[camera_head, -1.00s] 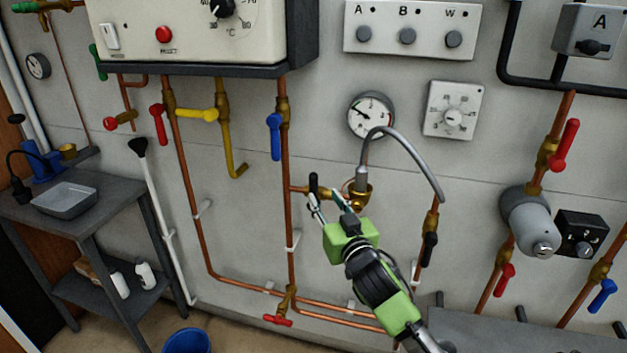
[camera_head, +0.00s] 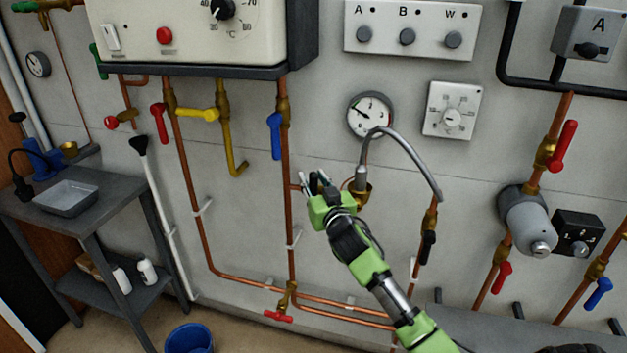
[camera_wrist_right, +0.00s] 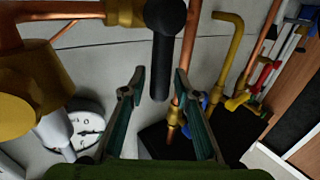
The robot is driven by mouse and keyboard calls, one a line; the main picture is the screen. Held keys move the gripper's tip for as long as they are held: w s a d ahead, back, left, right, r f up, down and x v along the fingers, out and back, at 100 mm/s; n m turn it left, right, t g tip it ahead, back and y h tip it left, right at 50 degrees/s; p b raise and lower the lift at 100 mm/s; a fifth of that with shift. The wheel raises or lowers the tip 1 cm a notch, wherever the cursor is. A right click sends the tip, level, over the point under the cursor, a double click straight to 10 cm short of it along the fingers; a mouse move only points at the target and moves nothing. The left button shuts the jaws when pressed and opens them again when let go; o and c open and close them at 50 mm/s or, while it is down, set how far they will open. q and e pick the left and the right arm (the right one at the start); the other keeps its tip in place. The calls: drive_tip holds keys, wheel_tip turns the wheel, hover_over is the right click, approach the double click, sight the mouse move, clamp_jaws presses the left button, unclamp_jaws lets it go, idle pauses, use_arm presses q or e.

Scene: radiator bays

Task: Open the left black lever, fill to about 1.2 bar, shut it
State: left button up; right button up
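The left black lever (camera_wrist_right: 168,45) shows in the right wrist view, lying between the open finger tips of my right gripper (camera_wrist_right: 160,78), with gaps on both sides. In the head view my right gripper (camera_head: 318,183) covers most of this lever and its valve. A grey hose (camera_head: 412,155) loops from the brass fitting (camera_head: 361,192) beside the gripper. The round pressure gauge (camera_head: 371,115) is above; its needle points to the upper left and the value is too small to read. A second black lever (camera_head: 429,247) sits lower right. My left gripper is not in view.
A blue lever (camera_head: 275,137) is on the pipe just left of the gripper. A yellow lever (camera_head: 197,114) and red lever (camera_head: 159,123) are further left. A dial box (camera_head: 452,111) is right of the gauge. A blue bucket (camera_head: 188,340) stands on the floor.

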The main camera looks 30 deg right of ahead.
clamp_jaws()
drive_tip(key=shift+a+r+p, duration=0.1)
drive_tip(key=shift+r+p, duration=0.05)
drive_tip(key=shift+p, duration=0.25)
drive_tip(key=w+n+g+p, duration=0.1)
drive_tip(key=p, duration=0.2)
drive_tip(key=a+n+g+p, duration=0.1)
drive_tip(key=p, duration=0.2)
drive_tip(key=w+a+f+n+g+p, duration=0.1)
drive_tip(key=n+p, duration=0.1)
drive_tip(key=shift+w+a+f+p, duration=0.1)
drive_tip(key=shift+w+p, duration=0.25)
drive_tip(key=shift+p, duration=0.05)
